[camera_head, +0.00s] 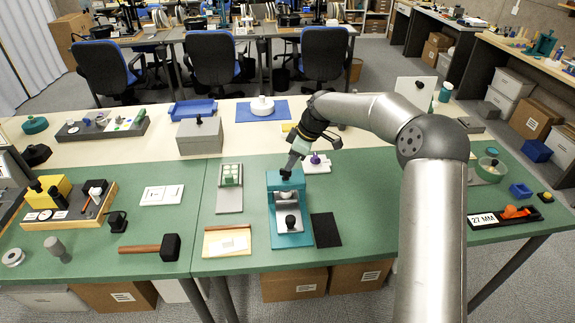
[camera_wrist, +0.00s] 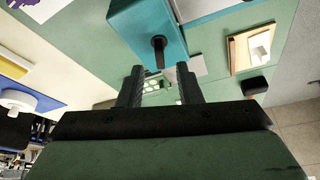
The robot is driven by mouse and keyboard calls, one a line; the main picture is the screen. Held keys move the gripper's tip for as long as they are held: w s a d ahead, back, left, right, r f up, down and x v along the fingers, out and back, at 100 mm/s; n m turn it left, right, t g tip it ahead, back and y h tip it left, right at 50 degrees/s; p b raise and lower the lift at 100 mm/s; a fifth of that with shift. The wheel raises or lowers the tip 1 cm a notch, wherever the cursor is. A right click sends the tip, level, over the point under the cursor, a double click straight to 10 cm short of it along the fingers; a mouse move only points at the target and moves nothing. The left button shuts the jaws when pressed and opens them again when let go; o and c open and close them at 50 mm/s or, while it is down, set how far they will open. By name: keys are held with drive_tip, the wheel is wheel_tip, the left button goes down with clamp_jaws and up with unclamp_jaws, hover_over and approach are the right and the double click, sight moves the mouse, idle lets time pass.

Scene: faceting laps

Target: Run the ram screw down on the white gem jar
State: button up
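A teal press (camera_head: 275,225) stands on the green bench mat, with silver parts and a black knob (camera_head: 291,221) at its front. In the wrist view its teal block (camera_wrist: 135,25) carries a dark screw handle (camera_wrist: 158,50), which I take as the ram screw. My gripper (camera_head: 288,170) is at the top rear of the press, tilted. In the wrist view the gripper's fingers (camera_wrist: 160,72) are apart, with the handle's tip between or just beyond them; I cannot tell if they touch it. I cannot make out a white gem jar for certain; the press interior is partly hidden.
A black pad (camera_head: 326,230) lies right of the press, a wooden tray (camera_head: 227,241) and a grey stand (camera_head: 230,200) left of it. A white plate with a purple piece (camera_head: 316,160) is behind, close to my arm. A mallet (camera_head: 160,246) lies further left.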

sight(286, 174)
drive_tip(key=shift+x, duration=1.95)
clamp_jaws()
